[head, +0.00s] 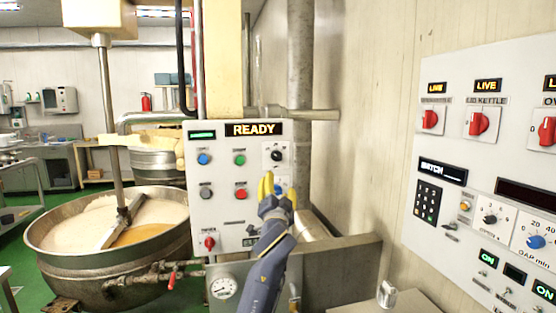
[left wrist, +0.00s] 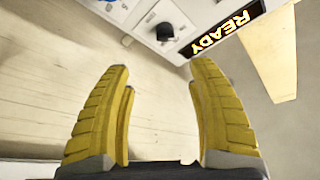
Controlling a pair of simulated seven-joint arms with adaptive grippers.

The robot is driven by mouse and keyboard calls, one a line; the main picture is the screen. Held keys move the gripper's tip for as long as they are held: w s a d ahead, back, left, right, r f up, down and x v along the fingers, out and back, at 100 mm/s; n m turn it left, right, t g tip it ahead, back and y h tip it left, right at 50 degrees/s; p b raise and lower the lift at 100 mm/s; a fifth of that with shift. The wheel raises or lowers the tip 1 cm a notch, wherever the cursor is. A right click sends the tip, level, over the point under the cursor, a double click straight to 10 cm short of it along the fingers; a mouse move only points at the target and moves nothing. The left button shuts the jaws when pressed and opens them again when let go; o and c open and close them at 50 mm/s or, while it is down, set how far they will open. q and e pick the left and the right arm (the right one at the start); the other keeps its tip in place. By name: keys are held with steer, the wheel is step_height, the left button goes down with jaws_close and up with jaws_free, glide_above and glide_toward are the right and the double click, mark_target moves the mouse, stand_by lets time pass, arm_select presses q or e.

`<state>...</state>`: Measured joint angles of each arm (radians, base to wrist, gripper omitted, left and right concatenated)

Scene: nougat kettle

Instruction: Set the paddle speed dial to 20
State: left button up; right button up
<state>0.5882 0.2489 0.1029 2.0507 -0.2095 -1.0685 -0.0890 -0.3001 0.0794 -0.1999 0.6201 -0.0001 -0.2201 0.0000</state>
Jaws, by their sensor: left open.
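My left gripper (head: 279,190) is raised in front of the lower right of the kettle's control panel (head: 222,212). Its two yellow fingers are apart with nothing between them, as the left wrist view (left wrist: 162,72) also shows. A black dial (head: 276,155) on a white plate sits just above the fingertips; in the left wrist view the black dial (left wrist: 165,31) lies beyond the gap, apart from the fingers. I cannot read which dial is paddle speed, or either setting.
Blue, green and red buttons and a red switch (head: 210,242) share the panel, under a READY display (head: 253,129). A large kettle (head: 100,265) with a paddle stands left. A second panel (head: 470,150) with red switches and dials is on the right wall. A pipe runs behind.

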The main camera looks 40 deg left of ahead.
mark_target(278, 157)
arm_select(q)
steer(key=x, duration=1.1)
steer(key=r+x, duration=0.1)
steer(key=x, duration=0.5)
steer(key=shift+s+a+r, duration=0.1)
steer(key=shift+s+a, duration=0.05)
steer(key=shift+s, duration=0.05)
steer(key=shift+c, duration=0.5)
steer(key=c, duration=1.1)
steer(key=shift+c, duration=0.2)
